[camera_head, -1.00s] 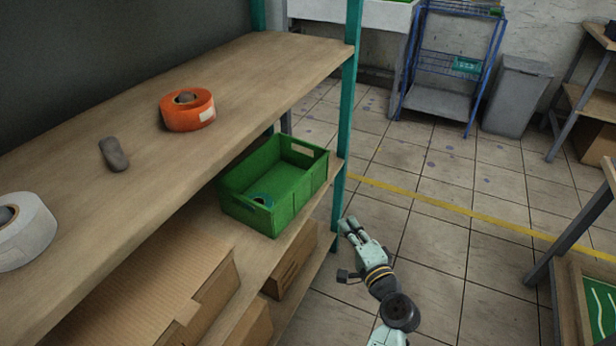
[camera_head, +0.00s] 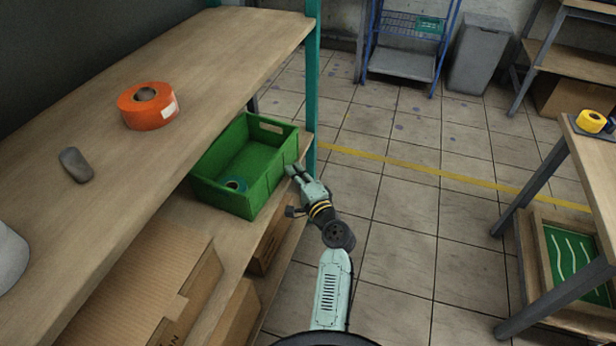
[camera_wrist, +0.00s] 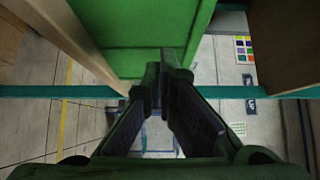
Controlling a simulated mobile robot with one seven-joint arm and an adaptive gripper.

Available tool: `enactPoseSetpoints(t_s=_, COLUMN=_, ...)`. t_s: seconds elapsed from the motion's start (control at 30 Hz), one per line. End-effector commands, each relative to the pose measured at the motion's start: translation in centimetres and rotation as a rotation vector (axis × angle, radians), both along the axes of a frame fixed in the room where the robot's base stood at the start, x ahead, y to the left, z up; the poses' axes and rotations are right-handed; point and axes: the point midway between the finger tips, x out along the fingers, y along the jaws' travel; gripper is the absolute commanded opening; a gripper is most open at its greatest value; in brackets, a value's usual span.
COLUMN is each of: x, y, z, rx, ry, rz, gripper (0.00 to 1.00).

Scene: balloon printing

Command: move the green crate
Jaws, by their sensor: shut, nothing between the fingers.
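The green crate (camera_head: 221,196) sits on the middle wooden shelf (camera_head: 199,236), below the top shelf board, near the teal post. I cannot tell whether the fingertips touch the crate.
The teal post (camera_head: 313,90) stands just behind my gripper. The top shelf (camera_head: 200,75) holds an orange tape roll (camera_head: 148,106) and a grey object (camera_head: 76,165). Cardboard boxes (camera_head: 150,285) lie below. A wooden table (camera_head: 598,175) stands at the right. The tiled floor between is clear.

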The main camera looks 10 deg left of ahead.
Motion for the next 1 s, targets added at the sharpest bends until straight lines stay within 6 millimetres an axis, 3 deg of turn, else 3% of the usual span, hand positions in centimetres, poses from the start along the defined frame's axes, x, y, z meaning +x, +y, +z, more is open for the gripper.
enactPoseSetpoints(t_s=0.17, x=0.3, y=1.5, z=0.1, rx=-0.001, ry=-0.001, rz=0.000, gripper=0.00)
enactPoseSetpoints(t_s=0.63, x=0.4, y=2.3, z=0.1, rx=-0.001, ry=-0.002, rz=0.001, gripper=0.00)
enactPoseSetpoints(t_s=1.0, x=1.8, y=10.6, z=0.2, rx=-0.002, ry=-0.001, rz=0.004, gripper=0.00)
